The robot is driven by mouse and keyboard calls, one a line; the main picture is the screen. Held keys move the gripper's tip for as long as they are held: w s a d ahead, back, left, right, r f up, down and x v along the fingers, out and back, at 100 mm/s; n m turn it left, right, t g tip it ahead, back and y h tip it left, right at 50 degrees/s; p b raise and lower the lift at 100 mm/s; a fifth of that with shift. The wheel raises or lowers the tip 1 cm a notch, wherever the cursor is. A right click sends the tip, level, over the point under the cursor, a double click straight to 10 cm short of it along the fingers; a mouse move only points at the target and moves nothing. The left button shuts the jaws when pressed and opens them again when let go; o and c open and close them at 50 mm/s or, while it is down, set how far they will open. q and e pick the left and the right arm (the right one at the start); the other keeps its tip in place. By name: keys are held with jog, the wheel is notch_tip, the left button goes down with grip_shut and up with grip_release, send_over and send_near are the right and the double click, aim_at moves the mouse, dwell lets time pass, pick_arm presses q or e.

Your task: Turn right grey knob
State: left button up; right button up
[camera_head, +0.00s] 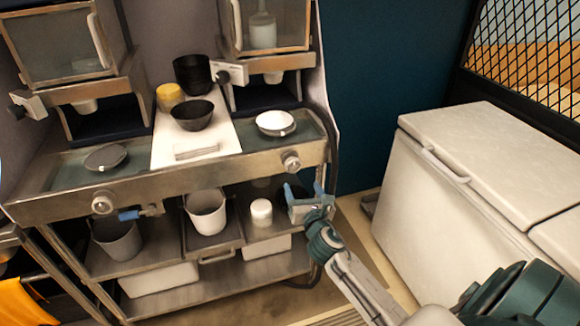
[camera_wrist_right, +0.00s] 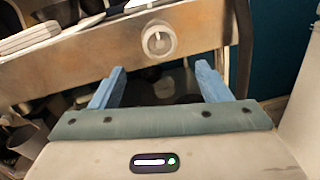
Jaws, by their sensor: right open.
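The right grey knob (camera_head: 291,162) is a round metal dial on the right part of the steel counter's front panel. In the right wrist view the knob (camera_wrist_right: 158,40) shows a pale vertical grip bar and lies ahead, between and beyond the fingertips. My right gripper (camera_head: 304,188) is open and empty, just below the knob in the head view. Its two blue fingers are spread in the right wrist view (camera_wrist_right: 160,70) and appear apart from the knob. A second grey knob (camera_head: 103,204) is on the left part of the panel.
The lower shelf holds a white bucket (camera_head: 206,213) and a white jar (camera_head: 261,211). A white chest freezer (camera_head: 430,185) stands at right.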

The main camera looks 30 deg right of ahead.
aim_at(294, 168)
jog(key=p+x, duration=0.1)
jog(key=x, duration=0.9)
jog(key=shift+w+d+f, duration=0.1)
jog(key=shift+w+f, duration=0.1)
jog(key=shift+w, duration=0.15)
jog(key=c, duration=0.9)
